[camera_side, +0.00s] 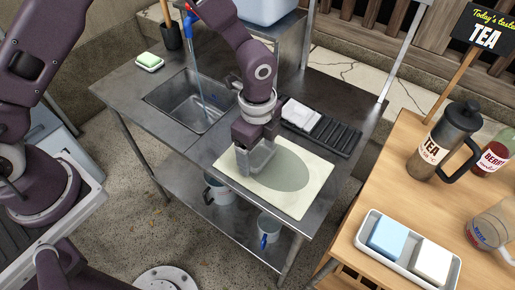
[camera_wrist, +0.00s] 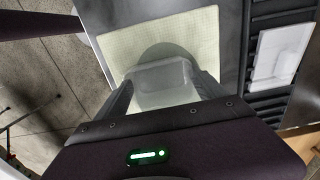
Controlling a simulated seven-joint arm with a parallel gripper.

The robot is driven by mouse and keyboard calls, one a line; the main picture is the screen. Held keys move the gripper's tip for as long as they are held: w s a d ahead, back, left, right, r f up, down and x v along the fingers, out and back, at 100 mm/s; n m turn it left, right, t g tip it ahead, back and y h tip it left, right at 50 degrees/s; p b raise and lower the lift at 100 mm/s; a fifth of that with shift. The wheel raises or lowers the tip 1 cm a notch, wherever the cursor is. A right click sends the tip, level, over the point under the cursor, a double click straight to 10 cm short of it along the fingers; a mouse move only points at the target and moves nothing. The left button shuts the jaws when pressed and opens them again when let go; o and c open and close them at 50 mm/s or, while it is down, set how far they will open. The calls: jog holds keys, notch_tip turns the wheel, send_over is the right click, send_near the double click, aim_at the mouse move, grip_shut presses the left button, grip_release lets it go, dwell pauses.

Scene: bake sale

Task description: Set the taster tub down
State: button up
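The taster tub is a clear, greyish see-through container (camera_side: 262,158) under my gripper (camera_side: 256,160). In the wrist view the tub (camera_wrist: 162,84) sits between the two dark fingers of my gripper (camera_wrist: 165,85), which are shut on its sides. The tub is over a pale cream mat (camera_side: 305,181) with a large grey-green oval on it; the mat also shows in the wrist view (camera_wrist: 198,38). I cannot tell whether the tub's base touches the mat. My gripper hides part of the tub in the side view.
A black slatted rack (camera_side: 335,135) with a white block (camera_side: 300,114) stands behind the mat. A sink (camera_side: 190,100) with running water is at left. A wooden table (camera_side: 395,180) at right holds a tea press (camera_side: 450,140) and a white tray (camera_side: 366,245). The mat's right part is clear.

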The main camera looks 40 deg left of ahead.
aim_at(257, 158)
jog(key=o, duration=0.4)
jog(key=shift+r, duration=0.1)
notch_tip(257, 158, up, 12)
jog(key=shift+r, duration=0.15)
jog(key=s+a+r+n+t, duration=0.3)
jog(key=s+a+r+n, duration=0.55)
jog(key=a+r, duration=0.35)
jog(key=s+a+r+n+t, duration=0.2)
jog(key=s+a+n, duration=0.2)
jog(key=s+n, duration=0.5)
jog(key=s, duration=0.3)
jog(key=shift+a+t, duration=0.2)
jog(key=shift+t, duration=0.1)
jog(key=shift+r+n, duration=0.1)
jog(key=shift+n, duration=0.15)
